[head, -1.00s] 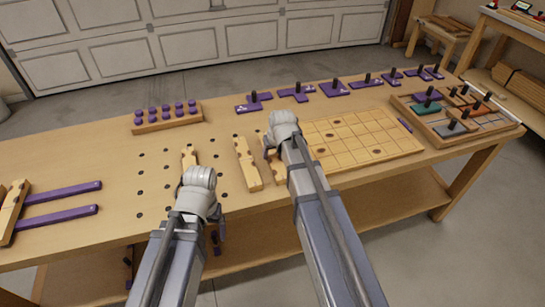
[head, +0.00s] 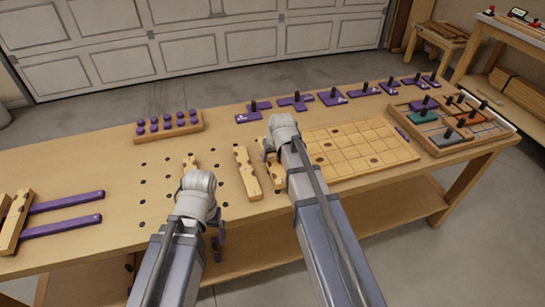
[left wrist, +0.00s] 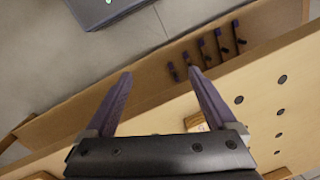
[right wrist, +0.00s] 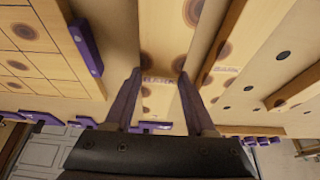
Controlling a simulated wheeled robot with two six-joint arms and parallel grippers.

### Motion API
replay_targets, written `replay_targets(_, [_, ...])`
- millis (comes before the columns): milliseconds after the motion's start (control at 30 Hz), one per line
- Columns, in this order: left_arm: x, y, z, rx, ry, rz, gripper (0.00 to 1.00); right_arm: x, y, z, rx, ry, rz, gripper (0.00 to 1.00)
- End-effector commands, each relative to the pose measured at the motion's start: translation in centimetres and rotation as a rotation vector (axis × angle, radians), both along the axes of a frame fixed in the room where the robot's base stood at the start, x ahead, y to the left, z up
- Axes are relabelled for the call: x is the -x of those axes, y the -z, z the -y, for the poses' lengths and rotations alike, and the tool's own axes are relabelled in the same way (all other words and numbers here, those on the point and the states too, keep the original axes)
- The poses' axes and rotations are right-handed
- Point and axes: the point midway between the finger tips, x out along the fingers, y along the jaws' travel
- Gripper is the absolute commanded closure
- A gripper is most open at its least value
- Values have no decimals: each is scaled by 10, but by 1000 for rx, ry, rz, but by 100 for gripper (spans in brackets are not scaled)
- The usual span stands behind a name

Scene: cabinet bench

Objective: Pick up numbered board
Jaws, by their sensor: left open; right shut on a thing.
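A pale wooden board with dark knots (right wrist: 165,28) runs between my right fingers in the right wrist view. It carries small dark lettering that I cannot read surely. My right gripper (right wrist: 160,73) is shut on this board; in the head view my right arm hides most of it, beside the left edge of the grid board (head: 345,160). My left gripper (left wrist: 158,72) is open and empty near the bench's front edge. Its fingers point toward the floor and lower shelf. No numbers are legible on any board.
A second knotted wooden bar (head: 246,174) lies left of the held one. A rack of purple pegs (head: 203,122) and a row of purple pieces (head: 332,98) stand at the back. A tray of coloured pieces (head: 488,132) is at right. Peg holes fill the bench's middle.

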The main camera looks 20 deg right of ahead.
Motion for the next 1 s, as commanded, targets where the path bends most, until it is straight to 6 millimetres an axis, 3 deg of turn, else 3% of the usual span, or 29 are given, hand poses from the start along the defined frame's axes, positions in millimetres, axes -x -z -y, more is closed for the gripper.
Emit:
replay_targets(33, [0, -16, 0, 0, 0, 0, 9, 0, -16, 0, 0, 0, 0, 100])
replay_targets(100, [0, -27, 0, 0, 0, 0, 9, 0, -27, 0, 0, 0, 0, 100])
replay_targets(400, [0, -66, 0, 0, 0, 0, 9, 0, -66, 0, 0, 0, 0, 100])
replay_targets(767, [0, -70, 0, 0, 0, 0, 9, 0, -70, 0, 0, 0, 0, 100])
replay_targets(1000, [0, -70, 0, 0, 0, 0, 34, 0, -70, 0, 0, 0, 0, 100])
